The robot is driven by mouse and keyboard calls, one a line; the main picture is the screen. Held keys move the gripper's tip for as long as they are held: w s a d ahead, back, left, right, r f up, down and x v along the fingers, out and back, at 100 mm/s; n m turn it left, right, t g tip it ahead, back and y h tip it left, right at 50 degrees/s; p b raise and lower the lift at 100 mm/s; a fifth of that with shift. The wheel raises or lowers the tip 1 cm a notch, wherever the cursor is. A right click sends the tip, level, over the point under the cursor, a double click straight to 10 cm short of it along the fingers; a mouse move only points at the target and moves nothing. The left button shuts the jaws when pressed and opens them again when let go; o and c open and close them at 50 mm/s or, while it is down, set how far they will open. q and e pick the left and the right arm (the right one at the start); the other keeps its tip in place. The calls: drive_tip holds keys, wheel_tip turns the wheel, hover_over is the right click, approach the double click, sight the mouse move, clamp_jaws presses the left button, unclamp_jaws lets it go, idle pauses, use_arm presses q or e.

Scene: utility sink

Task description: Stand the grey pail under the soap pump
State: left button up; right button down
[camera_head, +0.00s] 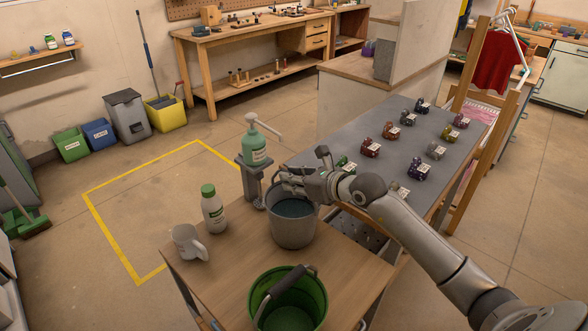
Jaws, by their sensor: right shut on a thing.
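The grey pail (293,233) is upright at the far part of the wooden counter, with dark contents or a dark inside showing. I cannot tell whether its base touches the wood. My right gripper (288,182) is shut on the pail at its upper far-left side; the fingers hide part of the rim and handle. The soap pump (254,150), a green bottle with a white spout pointing right, sits in a grey stand just left of and behind the pail. The spout is above and slightly behind the pail's opening. My left gripper is not in view.
A green bucket (318,292) with a dark handle stands at the counter's front. Several small engine-like items rest on the grey table (345,187) behind.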

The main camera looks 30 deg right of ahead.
drive_tip(key=shift+r, duration=0.1)
drive_tip(key=c, duration=1.7)
unclamp_jaws()
drive_tip(key=shift+f, duration=0.2)
drive_tip(key=o, duration=0.4)
drive_tip(key=shift+s, duration=0.15)
drive_tip(key=shift+c, duration=0.2)
drive_tip(key=shift+r, duration=0.15)
drive_tip(key=shift+s+d, duration=0.15)
drive_tip(key=shift+s, duration=0.2)
drive_tip(key=b+v, duration=0.2)
drive_tip(key=v, duration=0.9)
drive_tip(key=shift+b, duration=0.3)
drive_tip(key=shift+s+r, duration=0.1)
drive_tip(key=shift+r, duration=0.05)
